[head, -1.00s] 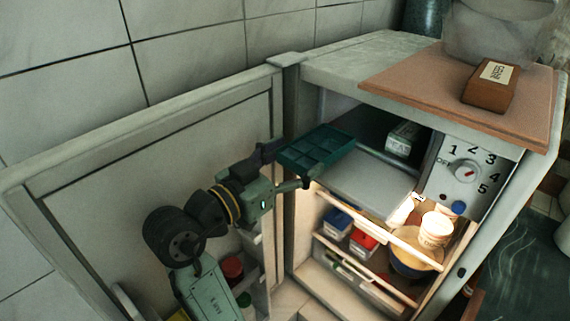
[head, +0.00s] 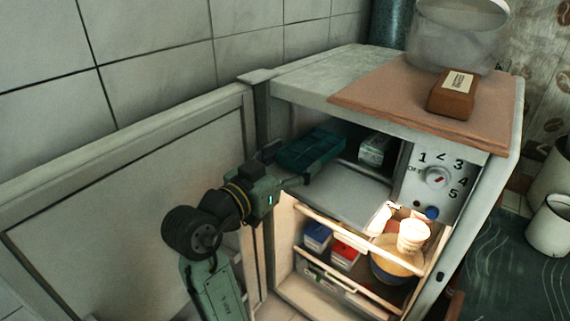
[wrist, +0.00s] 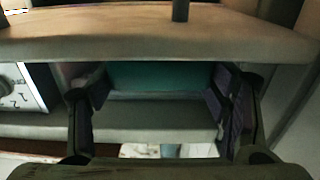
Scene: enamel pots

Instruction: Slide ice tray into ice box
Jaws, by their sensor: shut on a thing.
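The dark green ice tray (head: 312,150) is held by its near end in my gripper (head: 284,167), which is shut on it. The tray is roughly level at the mouth of the ice box (head: 350,186), the top compartment of the open fridge. Its far part is inside, at the left side of the opening, above the pale compartment floor. In the wrist view the tray (wrist: 160,76) shows as a teal band between my two fingers (wrist: 165,112). I cannot tell whether the tray touches the floor or side wall.
A small pale green package (head: 375,148) lies inside the ice box, right of the tray. The control dial (head: 437,178) borders the opening on the right. The open fridge door (head: 120,200) stands left of my arm. A lit shelf below holds a bowl (head: 396,262) and tub.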

